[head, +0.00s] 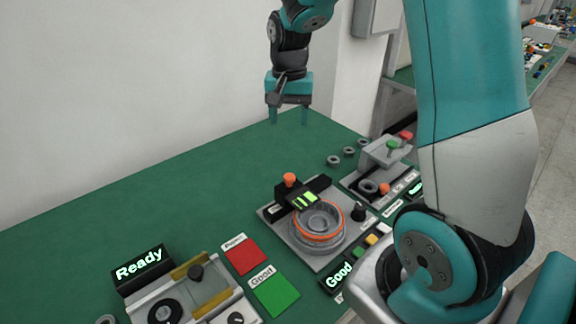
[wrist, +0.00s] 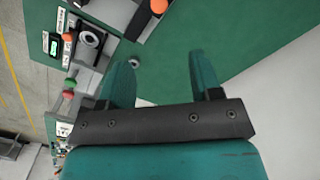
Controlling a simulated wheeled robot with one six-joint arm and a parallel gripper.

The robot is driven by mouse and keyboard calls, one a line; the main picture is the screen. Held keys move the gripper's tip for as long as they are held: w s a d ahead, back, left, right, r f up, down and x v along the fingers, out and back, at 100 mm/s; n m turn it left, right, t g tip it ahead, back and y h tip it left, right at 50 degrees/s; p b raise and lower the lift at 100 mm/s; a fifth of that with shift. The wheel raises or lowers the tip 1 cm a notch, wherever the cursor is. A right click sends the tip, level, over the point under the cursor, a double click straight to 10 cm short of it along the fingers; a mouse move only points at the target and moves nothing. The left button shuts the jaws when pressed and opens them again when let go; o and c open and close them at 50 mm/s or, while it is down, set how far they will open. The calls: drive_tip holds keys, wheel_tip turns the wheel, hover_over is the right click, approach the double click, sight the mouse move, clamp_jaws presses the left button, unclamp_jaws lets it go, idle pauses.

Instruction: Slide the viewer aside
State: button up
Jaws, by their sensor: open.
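The viewer looks to be the dark block with a lit green-yellow window (head: 306,200) and an orange knob (head: 289,180). It sits at the back left of the middle station, its window reaching over the edge of a round grey hub part (head: 318,222) with an orange ring. My gripper (head: 289,119) is open and empty, fingers pointing down, high above the table behind the viewer and apart from it. In the wrist view my gripper (wrist: 163,75) has both fingers spread with nothing between them. An orange knob (wrist: 158,5) and part of a dark block show cut off at the top edge.
A right station (head: 382,165) has green and red knobs. Small grey rings (head: 348,151) lie behind it. At front left are a "Ready" display (head: 143,266), a red pad (head: 243,255) and a green pad (head: 275,294). The table's left back (head: 150,205) is clear, with a wall behind.

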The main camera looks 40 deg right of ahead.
sight(289, 176)
wheel_tip(289, 176, down, 17)
drive_tip(key=shift+w+d+f+p, duration=0.1)
drive_tip(key=shift+d+f+p, duration=0.1)
drive_tip(key=shift+p, duration=0.8)
drive_tip(key=shift+c, duration=0.2)
clamp_jaws()
